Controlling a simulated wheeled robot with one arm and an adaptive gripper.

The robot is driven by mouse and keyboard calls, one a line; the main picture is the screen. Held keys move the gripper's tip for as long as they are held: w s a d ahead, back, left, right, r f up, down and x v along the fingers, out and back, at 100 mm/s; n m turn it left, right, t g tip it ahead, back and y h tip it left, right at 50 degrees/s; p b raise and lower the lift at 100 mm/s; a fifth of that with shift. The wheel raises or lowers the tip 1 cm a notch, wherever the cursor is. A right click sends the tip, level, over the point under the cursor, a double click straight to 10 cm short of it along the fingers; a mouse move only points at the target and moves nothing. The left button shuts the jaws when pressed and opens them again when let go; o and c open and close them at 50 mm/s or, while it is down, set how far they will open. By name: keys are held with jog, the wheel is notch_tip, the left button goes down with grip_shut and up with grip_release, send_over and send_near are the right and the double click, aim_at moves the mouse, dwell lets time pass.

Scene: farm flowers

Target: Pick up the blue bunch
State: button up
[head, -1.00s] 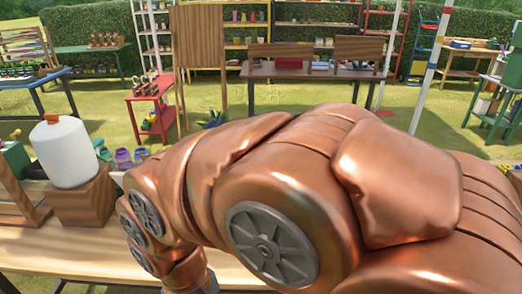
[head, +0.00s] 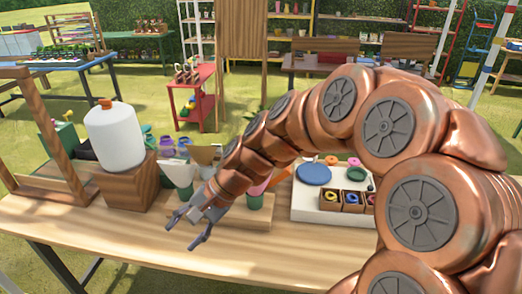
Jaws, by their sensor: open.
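My gripper (head: 183,236) hangs over the front part of the wooden table, its two grey fingers spread with nothing between them. Behind it, a white cone (head: 180,171) and a brown cone (head: 206,156) stand in a low wooden stand. A pink thing in a green cup (head: 256,199) stands to the right of my gripper, partly behind my arm. I cannot pick out a blue bunch for certain. Small purple and blue pots or blooms (head: 166,146) stand at the table's back, partly covered by the cones.
A white jug (head: 115,137) stands on a wooden block (head: 133,187) at left, beside a wooden frame (head: 45,130). A white board (head: 318,215) at right holds a blue disc (head: 313,174) and small boxes with coloured rings (head: 352,201). The table's front left (head: 100,232) is clear.

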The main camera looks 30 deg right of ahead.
jog(key=w+d+m+t, duration=0.7)
jog(key=w+d+m, duration=0.6)
jog(key=w+d, duration=0.35)
jog(key=w+d+f+m+t+h, duration=0.1)
jog(key=d+f+m, duration=0.1)
jog(key=d, duration=0.5)
jog(key=w+d+f+m+t+h, duration=0.1)
jog(key=d+f+m+h, duration=0.1)
jog(key=d+m, duration=0.3)
jog(key=w+d+f+m+t+h+p, duration=0.1)
jog(key=d+m, duration=0.3)
jog(key=d, duration=0.4)
jog(key=shift+w+d+f+t+h, duration=0.15)
jog(key=shift+d+f+t+h, duration=0.25)
jog(key=shift+f+h, duration=0.15)
jog(key=shift+p+x, duration=1.05)
jog(key=shift+x, duration=2.7)
jog(key=shift+a+r, duration=0.1)
jog(key=shift+a, duration=0.05)
